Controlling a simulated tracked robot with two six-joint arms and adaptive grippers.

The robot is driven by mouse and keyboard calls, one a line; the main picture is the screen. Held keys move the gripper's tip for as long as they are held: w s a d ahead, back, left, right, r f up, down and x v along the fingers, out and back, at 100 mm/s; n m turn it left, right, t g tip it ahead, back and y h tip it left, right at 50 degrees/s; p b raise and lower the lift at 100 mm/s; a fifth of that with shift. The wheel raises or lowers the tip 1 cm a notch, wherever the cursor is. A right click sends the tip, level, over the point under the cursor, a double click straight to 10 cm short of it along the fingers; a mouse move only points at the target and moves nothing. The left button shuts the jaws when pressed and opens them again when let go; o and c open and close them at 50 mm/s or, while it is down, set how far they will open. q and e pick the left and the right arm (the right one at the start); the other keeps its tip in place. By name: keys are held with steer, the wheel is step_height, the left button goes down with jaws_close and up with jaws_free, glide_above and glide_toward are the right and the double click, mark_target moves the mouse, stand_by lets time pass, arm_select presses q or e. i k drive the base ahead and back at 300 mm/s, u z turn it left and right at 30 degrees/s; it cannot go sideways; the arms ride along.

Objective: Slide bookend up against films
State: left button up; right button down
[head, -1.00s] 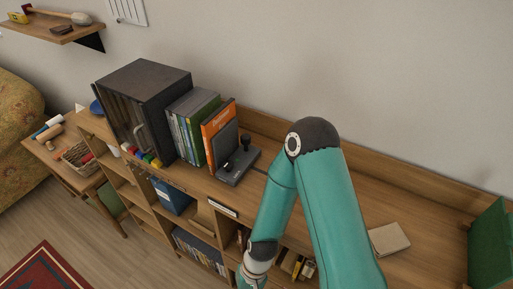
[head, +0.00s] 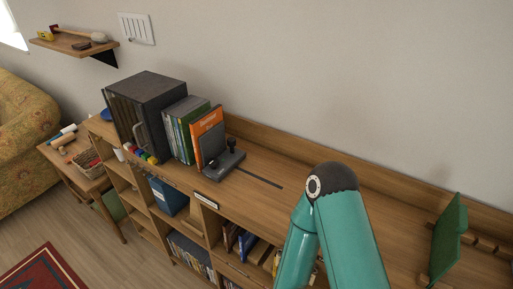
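A row of upright films (head: 176,130) stands on the shelf top, with an orange case (head: 207,128) at its right end. The dark grey bookend (head: 213,147) stands just right of the orange case. It has an upright plate and a low base with a black knob on it. The plate overlaps the orange case in the picture, and I cannot tell whether they touch. A teal arm of mine comes in from the bottom right, with its elbow high over the shelf. Neither gripper is in view.
A black box-like cabinet (head: 147,107) stands left of the films. A thin dark strip (head: 260,178) runs along the shelf top right of the bookend. The shelf top there is clear up to a green upright panel (head: 447,240). A raised back ledge (head: 300,150) runs along the wall.

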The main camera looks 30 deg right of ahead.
mark_target(213, 143)
steer(key=u, duration=1)
steer(key=i, duration=0.15)
steer(key=z, duration=2.5)
steer(key=k, duration=0.85)
steer(key=u, duration=1.1)
steer(key=i, duration=1.1)
steer(key=u, duration=0.05)
